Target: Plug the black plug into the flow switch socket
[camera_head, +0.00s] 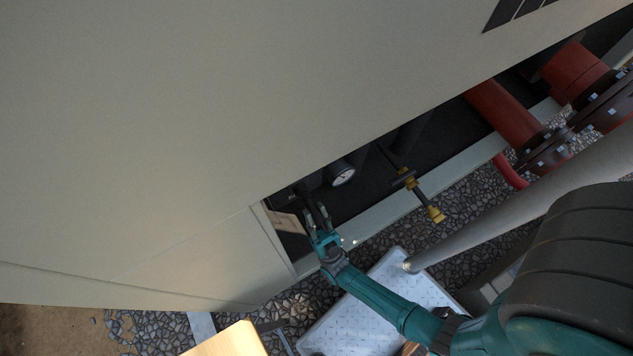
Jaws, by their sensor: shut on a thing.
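My gripper (317,211) reaches from the lower right into the dark opening under the large beige chiller panel. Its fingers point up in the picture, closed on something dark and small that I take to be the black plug. The plug's outline is lost against the dark interior. I cannot make out the flow switch socket. Dark pipes and fittings lie just beyond my fingertips, and I cannot tell whether the plug touches any of them.
A round white gauge (342,174) is right of my fingertips. A yellow-handled valve (432,212) sticks out farther right. A beige panel (285,222) is close on the left. Red pipes (505,112) are at upper right. A pale patterned platform (345,322) lies below my arm.

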